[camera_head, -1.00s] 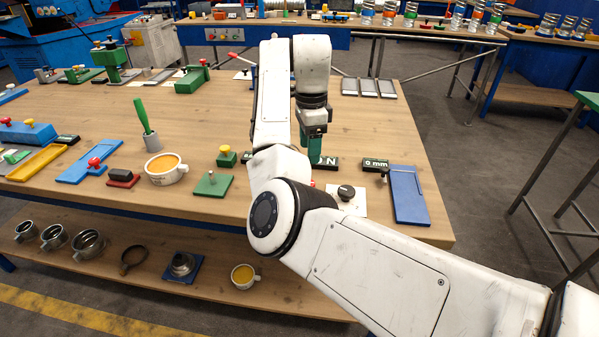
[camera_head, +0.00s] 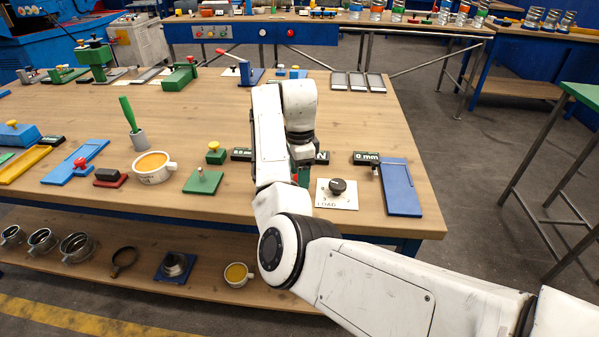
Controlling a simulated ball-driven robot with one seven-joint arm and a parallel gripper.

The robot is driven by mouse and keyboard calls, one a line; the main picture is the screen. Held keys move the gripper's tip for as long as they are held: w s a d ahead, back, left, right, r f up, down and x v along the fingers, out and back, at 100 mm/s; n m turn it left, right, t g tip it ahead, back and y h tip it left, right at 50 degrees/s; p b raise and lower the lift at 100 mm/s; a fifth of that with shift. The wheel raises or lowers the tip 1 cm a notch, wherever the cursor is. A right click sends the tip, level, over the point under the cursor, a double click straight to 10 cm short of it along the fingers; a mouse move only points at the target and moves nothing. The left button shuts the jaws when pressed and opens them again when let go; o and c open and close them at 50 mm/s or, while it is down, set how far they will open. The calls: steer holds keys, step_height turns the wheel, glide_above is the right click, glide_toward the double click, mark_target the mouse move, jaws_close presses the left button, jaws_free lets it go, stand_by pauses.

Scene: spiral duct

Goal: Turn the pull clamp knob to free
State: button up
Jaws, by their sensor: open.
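A dark round knob (camera_head: 338,186) stands on a white plate (camera_head: 325,200) marked LOAD, near the table's front edge. No other lettering on the plate can be read, and I cannot tell for sure that this is the pull clamp knob. My gripper (camera_head: 303,166) is at the end of the bent arm, left of the plate and slightly behind it. It is open, but its fingers are mostly hidden by my arm. A green part and a bit of red show just below the wrist. I see no contact with the dark knob.
A blue plate (camera_head: 401,188) and a "0 mm" display (camera_head: 367,157) stand to the right. A green block with a yellow knob (camera_head: 214,150), a green plate with a pin (camera_head: 203,181) and an orange-filled cup (camera_head: 152,167) stand to the left.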

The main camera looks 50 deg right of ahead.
steer(key=shift+c, duration=0.3)
steer(key=c, duration=1)
steer(key=shift+r+p, duration=0.1)
steer(key=shift+p, duration=0.2)
steer(key=n+p, duration=0.2)
steer(key=p, duration=0.1)
steer(key=shift+r+n, duration=0.2)
steer(key=shift+n, duration=0.2)
steer(key=n+p, duration=0.5)
steer(key=n, duration=0.1)
steer(key=shift+p, duration=0.4)
steer(key=n+p, duration=0.2)
steer(key=n, duration=0.2)
steer(key=shift+f+n+p, duration=0.1)
steer(key=shift+n+p, duration=0.3)
steer(key=shift+f+n+p, duration=0.1)
steer(key=shift+n+p, duration=0.8)
steer(key=shift+n, duration=1.3)
